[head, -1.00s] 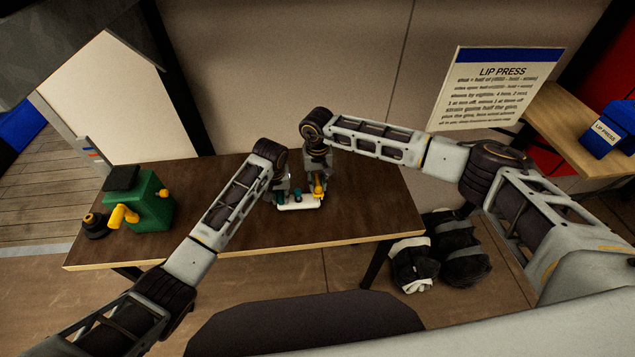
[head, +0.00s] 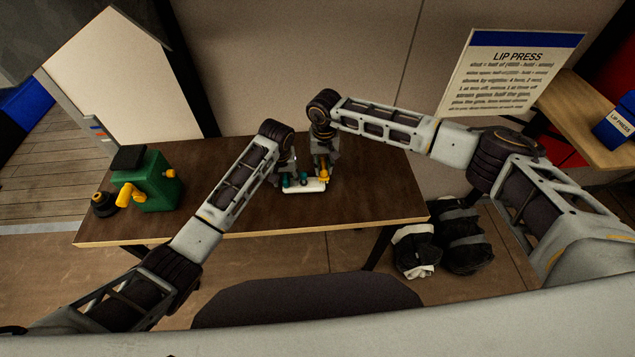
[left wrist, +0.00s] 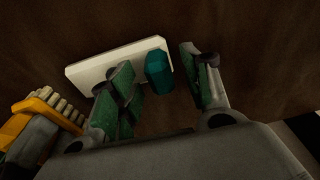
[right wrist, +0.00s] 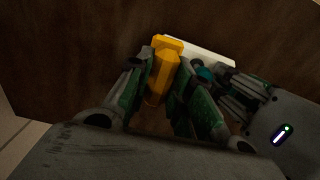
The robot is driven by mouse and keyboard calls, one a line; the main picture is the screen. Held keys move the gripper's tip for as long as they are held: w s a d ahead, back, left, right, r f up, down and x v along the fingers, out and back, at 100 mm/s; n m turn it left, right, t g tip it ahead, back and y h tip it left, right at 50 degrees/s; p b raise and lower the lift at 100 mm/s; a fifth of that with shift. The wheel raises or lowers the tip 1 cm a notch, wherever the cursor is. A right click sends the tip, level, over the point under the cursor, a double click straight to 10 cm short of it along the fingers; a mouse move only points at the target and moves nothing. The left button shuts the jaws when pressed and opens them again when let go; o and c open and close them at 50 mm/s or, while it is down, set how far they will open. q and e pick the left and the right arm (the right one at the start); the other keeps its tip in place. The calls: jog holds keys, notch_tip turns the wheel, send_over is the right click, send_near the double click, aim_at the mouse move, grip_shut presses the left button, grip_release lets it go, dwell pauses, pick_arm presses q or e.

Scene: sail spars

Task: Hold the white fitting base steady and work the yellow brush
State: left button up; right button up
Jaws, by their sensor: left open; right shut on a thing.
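A teal peg (left wrist: 158,72) stands at the base. My left gripper (left wrist: 158,62) is open, with its green-padded fingers on either side of the teal peg, apart from it. The yellow brush (right wrist: 163,72) is upright between the fingers of my right gripper (right wrist: 162,80), which is shut on it. Its pale bristles (left wrist: 68,108) show beside the base in the left wrist view.
A green box with yellow parts (head: 150,182) stands at the table's left, with a black round piece (head: 103,204) beside it. The table right of my grippers is clear. Dark bags (head: 462,238) lie on the floor at right. A sign (head: 515,75) stands behind.

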pick_arm(q)
notch_tip(320, 180, up, 12)
jog(key=s, duration=0.1)
jog(key=shift+s+f, duration=0.25)
jog(key=shift+s, duration=0.1)
pick_arm(e)
jog(key=shift+r, duration=0.15)
dwell(0.5)
